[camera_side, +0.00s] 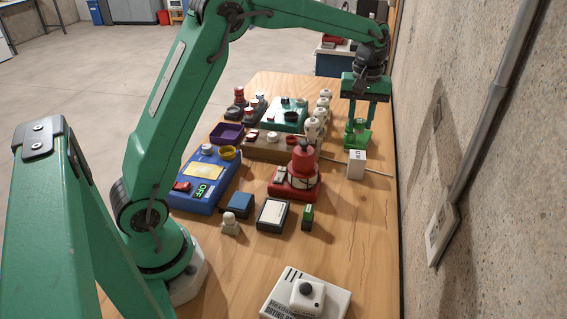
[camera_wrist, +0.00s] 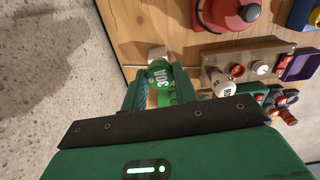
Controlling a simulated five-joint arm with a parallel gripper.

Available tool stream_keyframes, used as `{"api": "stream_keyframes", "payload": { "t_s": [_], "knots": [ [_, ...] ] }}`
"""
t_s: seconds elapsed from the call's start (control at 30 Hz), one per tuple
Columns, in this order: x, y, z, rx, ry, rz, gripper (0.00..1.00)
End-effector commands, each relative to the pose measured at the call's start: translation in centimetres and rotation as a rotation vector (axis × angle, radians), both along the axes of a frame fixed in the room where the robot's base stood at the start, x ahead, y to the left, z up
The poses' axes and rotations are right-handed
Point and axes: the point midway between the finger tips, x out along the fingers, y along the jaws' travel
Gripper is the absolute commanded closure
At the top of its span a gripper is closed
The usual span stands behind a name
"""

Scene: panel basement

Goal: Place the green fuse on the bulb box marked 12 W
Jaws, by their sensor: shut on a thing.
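My gripper (camera_side: 357,125) points down over the far right part of the bench, near the wall. It is shut on the green fuse (camera_wrist: 162,82), which shows "30A" between the fingers in the wrist view. The fuse also shows at the fingertips in the side view (camera_side: 357,137). A small white box (camera_side: 356,166) stands just in front of the fuse in the side view. It shows partly beyond the fuse in the wrist view (camera_wrist: 157,54). I cannot read its marking, or tell whether the fuse touches it.
White bulbs (camera_side: 313,130) stand in a row left of the gripper. A red device (camera_side: 296,179), a blue meter (camera_side: 203,180) and a small dark green block (camera_side: 308,217) are on the bench. The concrete wall (camera_side: 480,170) is close on the right.

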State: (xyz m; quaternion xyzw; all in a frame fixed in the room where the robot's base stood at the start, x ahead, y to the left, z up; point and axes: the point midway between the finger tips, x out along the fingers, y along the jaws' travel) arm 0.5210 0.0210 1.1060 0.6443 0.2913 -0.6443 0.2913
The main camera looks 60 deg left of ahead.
Motion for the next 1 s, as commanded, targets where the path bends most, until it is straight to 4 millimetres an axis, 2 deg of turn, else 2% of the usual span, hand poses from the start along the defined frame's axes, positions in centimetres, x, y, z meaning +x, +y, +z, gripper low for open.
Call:
{"api": "stream_keyframes", "payload": {
  "t_s": [0.03,0.2,0.4,0.73,1.0],
  "knots": [
    [0.0,-1.7,0.2,0.000,0.000,-0.019,0.93],
    [-0.1,-5.4,0.7,-0.001,-0.001,-0.049,0.93],
    [-0.2,-7.3,1.0,0.000,-0.001,-0.063,0.93],
    [0.1,-6.6,0.5,0.001,0.001,-0.063,0.93],
    [1.6,-3.4,-1.7,0.000,0.001,-0.060,0.93]
  ]
}}
